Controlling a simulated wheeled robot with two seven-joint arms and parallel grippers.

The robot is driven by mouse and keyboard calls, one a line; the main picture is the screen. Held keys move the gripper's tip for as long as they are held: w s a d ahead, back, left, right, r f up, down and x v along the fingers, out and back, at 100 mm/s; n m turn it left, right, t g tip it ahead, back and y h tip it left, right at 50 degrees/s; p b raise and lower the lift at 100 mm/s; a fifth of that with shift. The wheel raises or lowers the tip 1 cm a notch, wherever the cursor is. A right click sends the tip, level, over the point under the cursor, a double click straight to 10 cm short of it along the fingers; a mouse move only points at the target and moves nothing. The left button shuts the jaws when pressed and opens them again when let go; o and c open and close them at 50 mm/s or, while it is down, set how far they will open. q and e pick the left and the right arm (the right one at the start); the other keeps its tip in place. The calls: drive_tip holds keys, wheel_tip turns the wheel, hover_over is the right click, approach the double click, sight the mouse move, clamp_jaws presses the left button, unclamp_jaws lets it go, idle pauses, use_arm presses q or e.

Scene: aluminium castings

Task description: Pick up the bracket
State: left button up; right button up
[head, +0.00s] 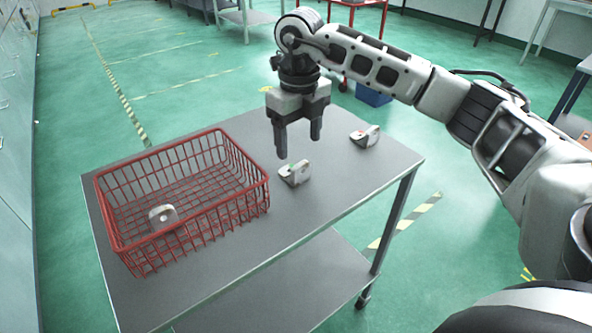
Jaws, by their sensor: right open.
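Three small light-grey metal brackets show in the head view. One bracket (295,173) lies on the table just right of the red basket. A second bracket (365,136) lies farther right and back, near the table's right edge. A third bracket (163,217) is inside the red wire basket (256,186). My right gripper (299,148) points down with its fingers apart and empty, above the table near the middle bracket and slightly behind it. The exact height over the table is hard to tell. My left gripper is not in view.
The grey table (262,252) has a lower shelf (290,285) and stands on wheels. Bare tabletop lies in front of the brackets. A blue bin (374,96) and a red cart (343,17) stand behind. Green floor with striped tape surrounds the table.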

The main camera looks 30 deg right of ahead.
sight(300, 163)
drive_tip(key=f, duration=0.4)
drive_tip(key=f+p, duration=0.1)
drive_tip(key=f, duration=0.3)
drive_tip(key=shift+w+d+f, duration=0.15)
drive_tip(key=shift+d+f, duration=0.05)
drive_tip(key=c, duration=1.1)
